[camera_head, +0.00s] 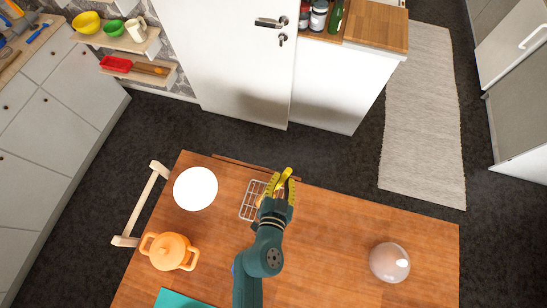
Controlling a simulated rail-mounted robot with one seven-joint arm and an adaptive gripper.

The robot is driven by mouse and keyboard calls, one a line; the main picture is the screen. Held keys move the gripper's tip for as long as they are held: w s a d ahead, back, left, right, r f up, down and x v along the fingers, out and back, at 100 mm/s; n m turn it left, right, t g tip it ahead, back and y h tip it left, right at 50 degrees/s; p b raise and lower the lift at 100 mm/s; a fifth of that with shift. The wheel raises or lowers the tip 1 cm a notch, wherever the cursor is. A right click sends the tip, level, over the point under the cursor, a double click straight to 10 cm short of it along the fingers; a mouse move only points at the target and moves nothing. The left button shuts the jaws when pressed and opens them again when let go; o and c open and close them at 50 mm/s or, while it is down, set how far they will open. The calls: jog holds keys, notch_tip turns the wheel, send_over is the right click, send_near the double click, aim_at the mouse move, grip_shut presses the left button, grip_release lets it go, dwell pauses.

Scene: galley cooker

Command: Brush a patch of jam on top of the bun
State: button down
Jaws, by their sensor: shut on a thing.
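My gripper (278,194) is over the far edge of the wooden table, at the right side of a small wire rack (249,208). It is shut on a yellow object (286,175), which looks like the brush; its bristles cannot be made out. A small golden patch shows on the rack just left of my gripper and may be the bun, mostly hidden by the gripper. I cannot make out any jam on it.
A white round plate (195,188) lies left of the rack. An orange two-handled pot (170,251) stands at the left edge, near a teal mat (180,299). A glassy dome-like object (389,262) stands at the right. The wooden table (330,250) is clear between my arm and it.

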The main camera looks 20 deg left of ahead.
jog(key=w+a+f+n+y+b, duration=0.1)
jog(key=w+a+f+n+b, duration=0.1)
jog(key=a+f+b, duration=0.3)
jog(key=a+b, duration=0.1)
jog(key=b, duration=0.2)
jog(key=shift+f+y+b, duration=0.3)
jog(key=shift+f+b, duration=0.05)
